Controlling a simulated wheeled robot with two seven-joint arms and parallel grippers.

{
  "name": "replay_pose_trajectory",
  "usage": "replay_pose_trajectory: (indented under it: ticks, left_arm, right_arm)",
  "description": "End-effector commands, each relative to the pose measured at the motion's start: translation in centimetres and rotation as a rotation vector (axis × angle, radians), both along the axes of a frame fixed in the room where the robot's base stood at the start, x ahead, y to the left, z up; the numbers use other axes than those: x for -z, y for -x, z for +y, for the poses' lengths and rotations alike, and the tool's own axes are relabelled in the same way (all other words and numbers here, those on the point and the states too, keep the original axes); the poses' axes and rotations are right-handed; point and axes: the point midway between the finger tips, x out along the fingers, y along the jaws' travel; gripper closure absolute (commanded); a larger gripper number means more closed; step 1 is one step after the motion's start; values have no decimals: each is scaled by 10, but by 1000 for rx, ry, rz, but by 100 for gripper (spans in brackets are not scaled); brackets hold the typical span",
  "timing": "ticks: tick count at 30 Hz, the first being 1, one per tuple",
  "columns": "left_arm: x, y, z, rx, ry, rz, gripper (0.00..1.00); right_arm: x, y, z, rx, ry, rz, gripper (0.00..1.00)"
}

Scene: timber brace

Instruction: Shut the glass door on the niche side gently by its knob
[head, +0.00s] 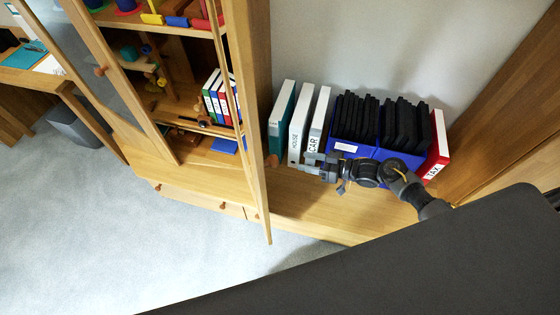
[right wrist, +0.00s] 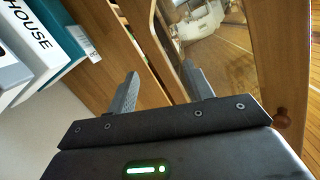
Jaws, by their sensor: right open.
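The niche-side glass door (head: 256,190) stands open and shows nearly edge-on in the head view, jutting out from the cabinet. Its round wooden knob (head: 271,160) is on the face toward the niche. My right gripper (head: 304,163) is open and empty, just right of the knob and apart from it. In the right wrist view, the open fingers (right wrist: 158,88) point toward the wooden frame and glass pane of the door (right wrist: 290,55). The knob (right wrist: 283,117) shows at the right there, outside the fingers. My left gripper is not in view.
White and teal binders (head: 299,135), a blue box (head: 347,150) with black folders and a red binder (head: 438,150) stand in the niche close to my right arm. The other glass door (head: 125,95) is also open. Shelves hold toys and small binders.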

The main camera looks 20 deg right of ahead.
Motion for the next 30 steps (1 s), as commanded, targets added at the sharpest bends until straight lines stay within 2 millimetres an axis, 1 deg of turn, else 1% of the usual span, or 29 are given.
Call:
replay_pose_trajectory:
  ticks: [1,2,3,6,9,13,17,19,23,30]
  left_arm:
    - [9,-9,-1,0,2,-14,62]
    - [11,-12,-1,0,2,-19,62]
    - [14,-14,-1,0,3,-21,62]
    - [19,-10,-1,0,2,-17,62]
    - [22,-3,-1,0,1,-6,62]
    - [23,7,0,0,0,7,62]
    - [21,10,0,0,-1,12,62]
    - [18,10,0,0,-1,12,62]
    - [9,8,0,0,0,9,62]
    - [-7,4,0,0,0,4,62]
  right_arm:
    - [-48,-3,6,-124,-50,-69,48]
    - [-75,1,10,-202,-81,-91,48]
    - [-106,11,15,-301,-114,-109,48]
    - [-159,42,19,-504,-156,-112,48]
    - [-186,65,19,-627,-167,-93,48]
    - [-199,78,18,-688,-171,-75,48]
    - [-201,79,20,-693,-173,-74,48]
    - [-202,79,25,-692,-173,-74,48]
    - [-204,80,44,-692,-175,-75,48]
    - [-204,81,90,-690,-176,-77,48]
